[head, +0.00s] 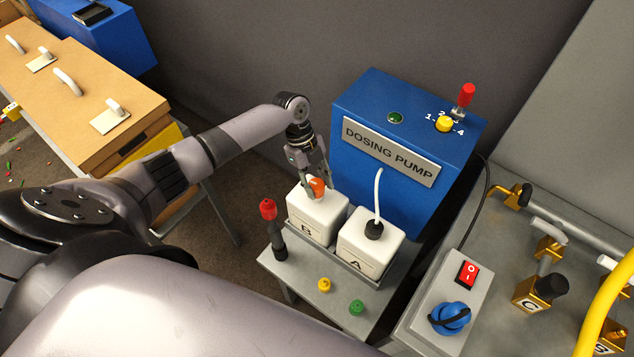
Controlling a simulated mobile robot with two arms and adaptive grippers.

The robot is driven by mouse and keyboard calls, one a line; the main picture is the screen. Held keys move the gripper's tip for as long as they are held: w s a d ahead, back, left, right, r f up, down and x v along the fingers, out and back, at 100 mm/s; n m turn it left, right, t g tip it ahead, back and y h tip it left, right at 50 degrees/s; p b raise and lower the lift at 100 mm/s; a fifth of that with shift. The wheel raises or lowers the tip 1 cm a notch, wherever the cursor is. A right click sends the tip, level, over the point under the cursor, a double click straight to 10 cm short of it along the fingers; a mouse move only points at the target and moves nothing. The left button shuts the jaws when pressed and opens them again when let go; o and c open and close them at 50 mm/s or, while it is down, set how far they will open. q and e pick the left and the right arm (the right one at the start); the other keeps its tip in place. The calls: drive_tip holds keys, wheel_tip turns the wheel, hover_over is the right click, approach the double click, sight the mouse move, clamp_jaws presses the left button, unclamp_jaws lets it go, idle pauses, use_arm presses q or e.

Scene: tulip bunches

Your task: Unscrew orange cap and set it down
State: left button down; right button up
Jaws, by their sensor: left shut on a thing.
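The orange cap (317,186) is at the top of the white container marked B (312,222), partly covered by my fingers. My left gripper (315,188) reaches down from above and is shut on the orange cap. Whether the cap is still on the container's neck or just above it is hard to tell. My right gripper is not in view.
A white container marked A (370,246), with a black cap and white tube, stands right of B. The small grey table (300,278) also holds a red-topped black tool (271,225), a yellow cap (324,285) and a green cap (356,307). The blue dosing pump (375,95) stands behind.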

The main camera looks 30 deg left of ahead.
sight(322, 189)
use_arm(q)
drive_tip(key=shift+r+p, duration=1.6)
drive_tip(key=shift+r, duration=0.4)
